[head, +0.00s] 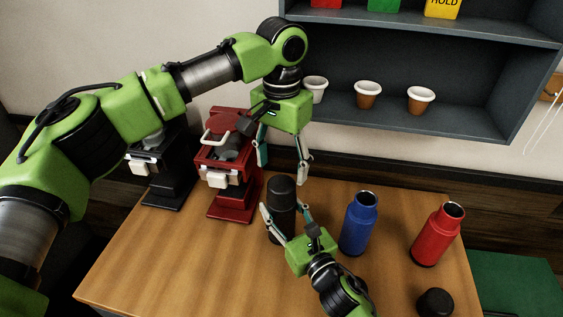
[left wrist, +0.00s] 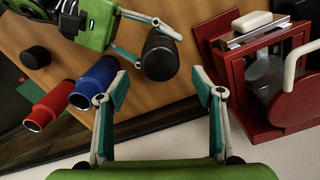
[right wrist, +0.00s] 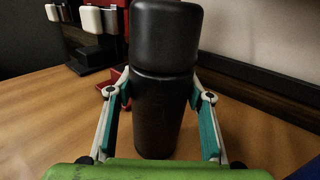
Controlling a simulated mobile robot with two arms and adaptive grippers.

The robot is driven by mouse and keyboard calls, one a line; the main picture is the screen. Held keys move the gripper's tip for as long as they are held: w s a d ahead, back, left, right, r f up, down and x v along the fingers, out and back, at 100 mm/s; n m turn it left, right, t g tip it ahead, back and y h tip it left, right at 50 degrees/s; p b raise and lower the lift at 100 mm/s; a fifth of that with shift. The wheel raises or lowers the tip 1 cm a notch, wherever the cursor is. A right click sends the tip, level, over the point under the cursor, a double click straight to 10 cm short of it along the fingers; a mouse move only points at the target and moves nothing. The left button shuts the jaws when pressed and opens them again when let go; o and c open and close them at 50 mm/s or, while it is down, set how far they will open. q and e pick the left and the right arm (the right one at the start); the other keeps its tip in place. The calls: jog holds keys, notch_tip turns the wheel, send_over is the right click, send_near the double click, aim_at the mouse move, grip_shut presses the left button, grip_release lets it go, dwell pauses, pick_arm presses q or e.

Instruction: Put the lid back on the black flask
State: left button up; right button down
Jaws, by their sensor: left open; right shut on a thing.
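The black flask (head: 281,222) stands upright on the wooden table. A black lid (head: 281,186) sits on its top; the right wrist view shows this lid (right wrist: 166,36) straight above a seam on the flask body (right wrist: 156,115). My right gripper (head: 284,214) is shut on the flask body from the front, a finger on each side. My left gripper (head: 284,168) is open and empty, pointing down just above the lid. In the left wrist view the round lid top (left wrist: 160,57) lies just beyond its fingertips, between them. I see no contact between them.
A blue flask (head: 358,226) and a red flask (head: 436,236) stand open to the right. A loose black lid (head: 435,302) lies near the front right. A red brewer (head: 232,165) and a black brewer (head: 165,178) stand left. A shelf (head: 440,125) with cups hangs behind.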

aim_at(281, 182)
pick_arm(q)
jog(key=shift+f, duration=3.95)
jog(key=c, duration=1.2)
jog(key=shift+o, duration=0.2)
jog(key=shift+m, duration=0.8)
jog(key=o, duration=1.2)
jog(key=shift+r, duration=2.3)
